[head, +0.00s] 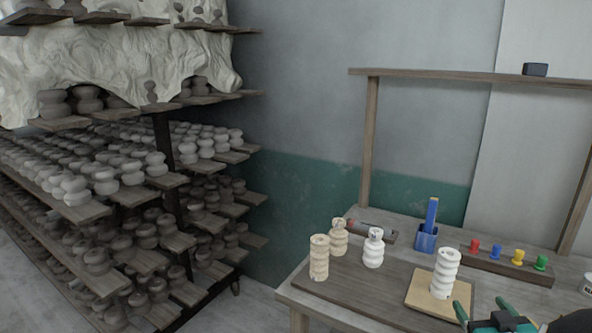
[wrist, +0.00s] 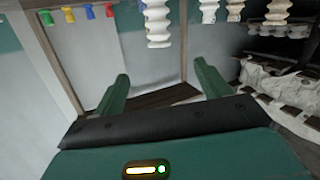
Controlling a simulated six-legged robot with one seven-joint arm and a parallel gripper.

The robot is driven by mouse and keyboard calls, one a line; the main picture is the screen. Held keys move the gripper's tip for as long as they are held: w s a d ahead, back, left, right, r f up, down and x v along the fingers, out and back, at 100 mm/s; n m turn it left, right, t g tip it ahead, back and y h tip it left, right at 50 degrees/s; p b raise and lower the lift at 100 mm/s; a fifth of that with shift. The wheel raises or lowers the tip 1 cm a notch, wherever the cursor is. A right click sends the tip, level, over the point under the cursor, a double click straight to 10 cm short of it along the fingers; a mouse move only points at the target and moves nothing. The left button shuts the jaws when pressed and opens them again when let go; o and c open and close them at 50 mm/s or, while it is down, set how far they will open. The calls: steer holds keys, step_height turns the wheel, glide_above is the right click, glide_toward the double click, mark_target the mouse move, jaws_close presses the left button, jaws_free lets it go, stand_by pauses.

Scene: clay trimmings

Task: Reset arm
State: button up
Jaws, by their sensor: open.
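My gripper (head: 486,316) shows at the bottom right of the head view, its green fingers apart, in front of the table's near right part. In the wrist view my gripper (wrist: 160,92) has two green fingers spread wide with nothing between them. The wrist picture is upside down. A white ribbed clay piece (head: 445,272) stands upright on a light square board (head: 420,297), close to my gripper but apart from it. It also shows at the top of the wrist view (wrist: 158,22).
On the table (head: 345,309) stand another white piece (head: 374,248) and two cream pieces (head: 319,258) (head: 339,237). Behind are a blue holder (head: 426,239) and a rack of coloured pegs (head: 505,266). A wooden frame (head: 369,140) rises at the back. Shelves of pots (head: 130,200) fill the left.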

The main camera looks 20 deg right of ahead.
steer(key=w+a+r+g, duration=0.4)
steer(key=w+a, duration=0.4)
steer(key=a, duration=0.4)
steer(key=s+a+n+g+y, duration=0.1)
steer(key=s+a+g+y, duration=0.1)
steer(key=a, duration=1)
steer(key=s+a+n+g+y, duration=0.2)
steer(key=s+a, duration=0.5)
steer(key=a, duration=0.5)
steer(key=shift+g+y, duration=0.5)
steer(key=shift+y, duration=0.6)
steer(key=shift+s, duration=0.15)
